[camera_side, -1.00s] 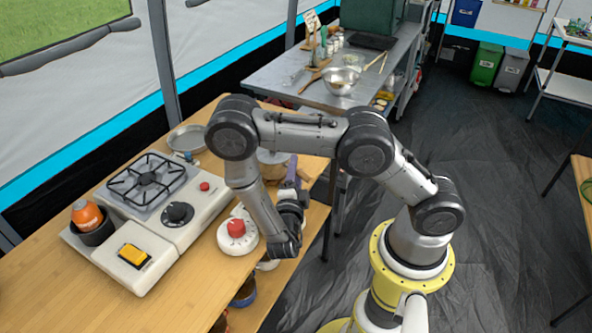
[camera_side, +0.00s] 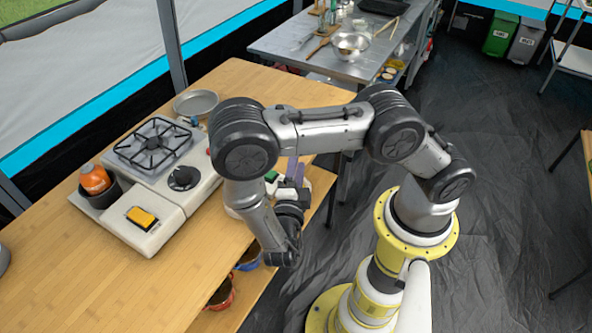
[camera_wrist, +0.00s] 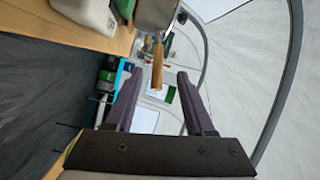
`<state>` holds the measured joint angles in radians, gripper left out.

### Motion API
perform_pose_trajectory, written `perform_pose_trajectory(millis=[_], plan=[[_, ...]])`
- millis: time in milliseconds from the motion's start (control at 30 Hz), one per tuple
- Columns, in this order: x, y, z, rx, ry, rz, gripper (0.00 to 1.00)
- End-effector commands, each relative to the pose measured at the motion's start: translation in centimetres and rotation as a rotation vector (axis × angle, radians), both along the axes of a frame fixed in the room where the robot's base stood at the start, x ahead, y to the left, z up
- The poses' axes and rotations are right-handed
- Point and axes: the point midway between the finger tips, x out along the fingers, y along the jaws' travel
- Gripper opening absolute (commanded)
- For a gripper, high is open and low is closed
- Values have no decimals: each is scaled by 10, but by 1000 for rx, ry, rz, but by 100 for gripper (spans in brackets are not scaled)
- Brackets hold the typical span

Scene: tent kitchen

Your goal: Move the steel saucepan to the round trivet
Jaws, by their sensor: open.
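The steel saucepan shows in the wrist view as a grey metal body (camera_wrist: 156,12) cut off at the top edge, with a wooden handle pointing down the picture. In that view my gripper (camera_wrist: 158,74) is open, its two purple fingers on either side of the handle's line. I cannot tell how far the handle is from the fingers in depth. In the side view my gripper (camera_side: 294,172) is at the table's right edge, partly behind my arm, which hides most of the saucepan's area. I cannot make out a round trivet for certain.
Red (camera_side: 222,295) and blue (camera_side: 248,258) pots sit below. The table's front left is largely clear.

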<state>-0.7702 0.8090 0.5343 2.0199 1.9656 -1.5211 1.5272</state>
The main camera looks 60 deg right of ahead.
Motion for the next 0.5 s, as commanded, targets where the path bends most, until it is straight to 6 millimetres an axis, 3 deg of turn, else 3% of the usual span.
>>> perform_pose_trajectory(millis=[200,500], plan=[[-7,19,-1,1,-1,1,54],[-8,22,-1,0,0,-1,54]])
